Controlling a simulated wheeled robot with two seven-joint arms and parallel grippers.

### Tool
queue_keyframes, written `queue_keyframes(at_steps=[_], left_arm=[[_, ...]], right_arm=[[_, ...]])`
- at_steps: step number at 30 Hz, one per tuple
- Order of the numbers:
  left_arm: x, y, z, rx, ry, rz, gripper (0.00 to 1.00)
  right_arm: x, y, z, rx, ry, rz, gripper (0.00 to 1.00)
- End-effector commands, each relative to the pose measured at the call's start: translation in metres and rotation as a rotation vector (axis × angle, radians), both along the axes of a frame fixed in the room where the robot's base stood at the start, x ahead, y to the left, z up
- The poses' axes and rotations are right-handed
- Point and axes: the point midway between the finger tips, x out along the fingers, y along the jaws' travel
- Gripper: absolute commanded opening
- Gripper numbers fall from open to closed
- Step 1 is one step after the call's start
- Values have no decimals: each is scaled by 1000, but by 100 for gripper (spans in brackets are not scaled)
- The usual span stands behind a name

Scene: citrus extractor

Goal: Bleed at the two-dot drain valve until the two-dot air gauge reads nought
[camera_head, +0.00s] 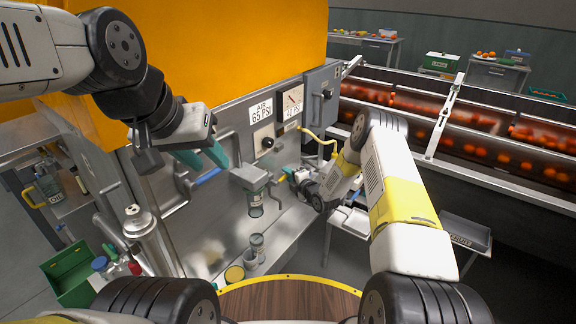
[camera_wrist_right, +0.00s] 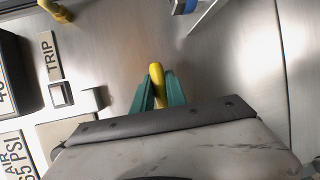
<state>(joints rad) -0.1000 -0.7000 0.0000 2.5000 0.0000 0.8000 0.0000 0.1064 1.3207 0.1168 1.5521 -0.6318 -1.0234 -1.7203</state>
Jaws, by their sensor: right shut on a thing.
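My right gripper (camera_wrist_right: 158,92) is shut on a yellow handle (camera_wrist_right: 157,70) low on the steel panel; its teal fingers lie on either side of it. In the head view this gripper (camera_head: 285,176) is small and partly hidden by my right wrist. No dots are readable on the handle, so I cannot tell if it is the two-dot drain valve. My left gripper (camera_head: 203,156) is open and empty in front of the panel.
An AIR 65 PSI label (camera_head: 261,110) and a black knob (camera_head: 267,142) are left of the gauge. A blue handle (camera_head: 207,177) is below my left gripper. A fruit conveyor (camera_head: 480,135) runs at right.

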Motion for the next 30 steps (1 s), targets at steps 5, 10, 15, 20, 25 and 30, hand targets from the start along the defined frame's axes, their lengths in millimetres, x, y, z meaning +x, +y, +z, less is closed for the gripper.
queue_keyframes(at_steps=[5, 10, 15, 20, 25, 30], left_arm=[[0, 0, 0, 0, 0, 0, 36], [0, 0, 0, 0, 0, 0, 36], [0, 0, 0, 0, 0, 0, 36], [0, 0, 0, 0, 0, 0, 36], [0, 0, 0, 0, 0, 0, 36], [0, 0, 0, 0, 0, 0, 36]], right_arm=[[0, -1, -1, -1, 2, 0, 0], [0, -1, -1, -1, 2, 0, 0], [0, -1, -1, -2, 1, 0, 0], [-1, -1, 1, -15, -16, 0, 0], [-1, 0, 6, -55, -70, 1, 0], [-2, 2, 15, -125, -168, 2, 0]])
